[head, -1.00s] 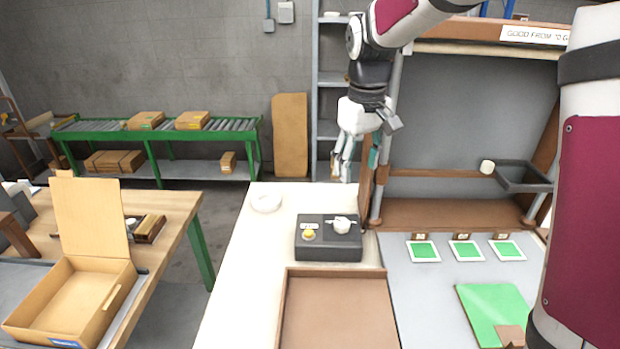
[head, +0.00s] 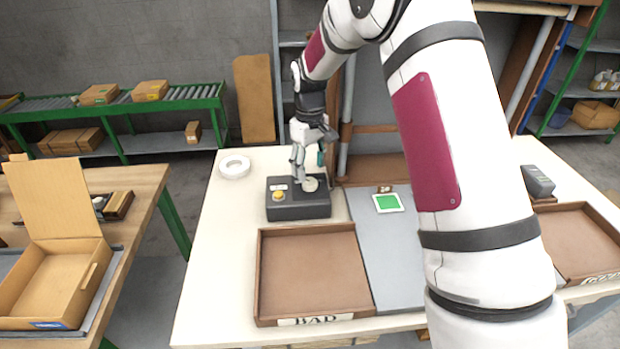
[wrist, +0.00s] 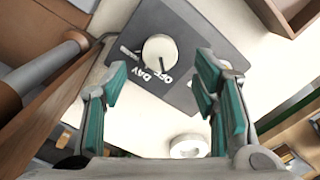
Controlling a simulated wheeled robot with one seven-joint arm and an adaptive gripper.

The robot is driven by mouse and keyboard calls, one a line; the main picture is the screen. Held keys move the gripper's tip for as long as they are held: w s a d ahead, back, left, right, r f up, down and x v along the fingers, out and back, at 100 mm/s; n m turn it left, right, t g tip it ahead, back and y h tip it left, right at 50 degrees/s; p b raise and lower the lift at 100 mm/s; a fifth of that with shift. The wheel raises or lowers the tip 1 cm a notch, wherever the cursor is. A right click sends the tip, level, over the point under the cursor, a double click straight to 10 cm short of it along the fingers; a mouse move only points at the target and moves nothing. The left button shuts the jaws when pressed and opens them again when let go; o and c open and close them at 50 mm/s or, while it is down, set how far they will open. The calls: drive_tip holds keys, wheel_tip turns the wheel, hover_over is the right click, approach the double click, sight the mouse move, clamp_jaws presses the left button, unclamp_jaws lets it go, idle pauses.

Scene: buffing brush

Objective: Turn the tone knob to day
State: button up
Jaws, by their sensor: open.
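The tone knob (wrist: 160,52) is a round cream knob on a dark grey control box (head: 298,207). In the head view the knob (head: 311,184) is on the right of the box top, partly behind my fingers. In the wrist view a dark mark shows at the knob's right, a pale bar at its left, and the words DAY and OFF (wrist: 160,78) on the near side. My gripper (wrist: 163,72) is open, its teal-padded fingers apart on either side of the knob's near edge. In the head view my gripper (head: 304,178) is just over the knob; contact cannot be told.
A white ring (head: 235,167) lies on the table behind left. A brown tray marked BAD (head: 312,229) stands in front of the box. A post (head: 347,120) rises close to the right of my gripper.

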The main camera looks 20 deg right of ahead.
sight(310, 181)
drive_tip(key=shift+f, duration=2.55)
drive_tip(key=c, duration=1.2)
drive_tip(key=shift+o, duration=0.2)
drive_tip(key=shift+m, duration=0.3)
drive_tip(key=m+b, duration=0.1)
drive_tip(key=m, duration=0.2)
drive_tip(key=shift+m, duration=0.3)
drive_tip(key=m+b, duration=0.2)
drive_tip(key=m, duration=0.3)
drive_tip(key=shift+m, duration=0.3)
